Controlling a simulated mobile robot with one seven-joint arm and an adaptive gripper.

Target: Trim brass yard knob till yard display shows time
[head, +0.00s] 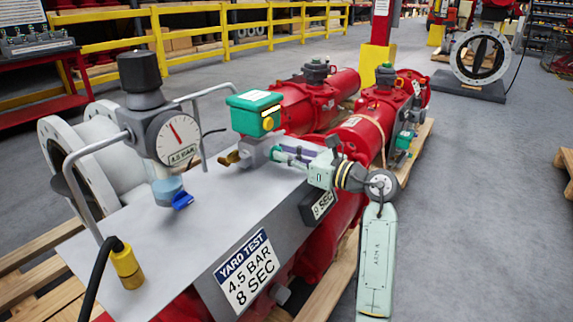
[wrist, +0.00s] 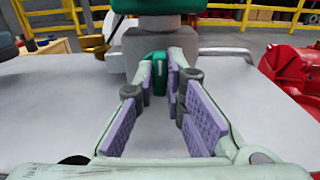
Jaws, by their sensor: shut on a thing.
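My gripper (head: 274,153) is at the right side of a grey valve block on the bench top. In the wrist view its purple-padded fingers (wrist: 168,82) are closed around a small dark green part (wrist: 155,84) in front of the block; the pads hide much of it. A brass-coloured knob or lever (head: 230,158) sticks out on the block's left, apart from my fingers, and also shows in the wrist view (wrist: 93,43). The yard display (head: 322,204) on the front reads "9 SEC". The yard test sign (head: 248,270) reads "4.5 BAR 8 SEC".
A green box (head: 254,112) with yellow fittings sits above the block. A gauge (head: 180,138) labelled "4.5 BAR" with a black knob (head: 139,70) stands left, with bent metal rails around it. Red actuator cylinders (head: 355,130) lie behind. Open floor (head: 480,220) is at the right.

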